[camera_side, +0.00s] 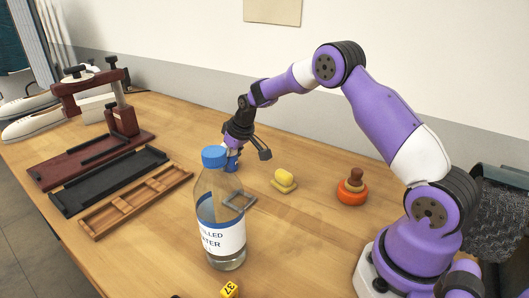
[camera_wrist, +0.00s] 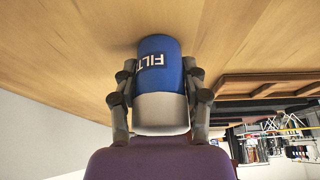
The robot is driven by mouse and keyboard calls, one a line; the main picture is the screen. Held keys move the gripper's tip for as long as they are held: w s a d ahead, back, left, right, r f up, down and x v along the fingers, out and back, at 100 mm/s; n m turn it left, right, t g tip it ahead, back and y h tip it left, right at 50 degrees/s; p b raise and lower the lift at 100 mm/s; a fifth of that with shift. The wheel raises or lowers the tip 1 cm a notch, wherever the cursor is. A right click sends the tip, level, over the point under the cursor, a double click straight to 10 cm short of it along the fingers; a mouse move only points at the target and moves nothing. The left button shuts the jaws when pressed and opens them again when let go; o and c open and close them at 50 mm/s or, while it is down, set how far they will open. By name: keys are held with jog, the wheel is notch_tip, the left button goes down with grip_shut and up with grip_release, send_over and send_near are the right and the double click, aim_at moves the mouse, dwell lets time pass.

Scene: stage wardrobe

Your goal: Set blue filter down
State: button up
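The blue filter (camera_wrist: 161,67) is a short cylinder with a blue body, white lettering and a pale grey end. In the wrist view my gripper (camera_wrist: 160,85) has one finger against each side of it and looks shut on it. In the side view the filter (camera_side: 232,160) shows below my gripper (camera_side: 244,152), upright and close to the tabletop. The bottle cap hides part of it and one finger there. I cannot tell whether its base touches the table.
A clear bottle (camera_side: 218,222) with a blue cap stands in front. A grey square frame (camera_side: 243,202) lies behind it. A yellow block (camera_side: 285,177) and an orange-based knob (camera_side: 352,190) are to the right. Trays (camera_side: 137,203) and a clamp stand (camera_side: 122,119) are left.

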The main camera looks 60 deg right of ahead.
jog(key=o, duration=0.3)
jog(key=v, duration=1.2)
jog(key=s+a+r, duration=0.7)
jog(key=s, duration=0.2)
jog(key=shift+t, duration=0.5)
jog(key=s+a, duration=0.1)
jog(key=s, duration=0.3)
jog(key=s+a+f, duration=0.1)
jog(key=s, duration=0.3)
jog(key=s+a, duration=0.2)
jog(key=s, duration=0.3)
jog(key=shift+f, duration=0.3)
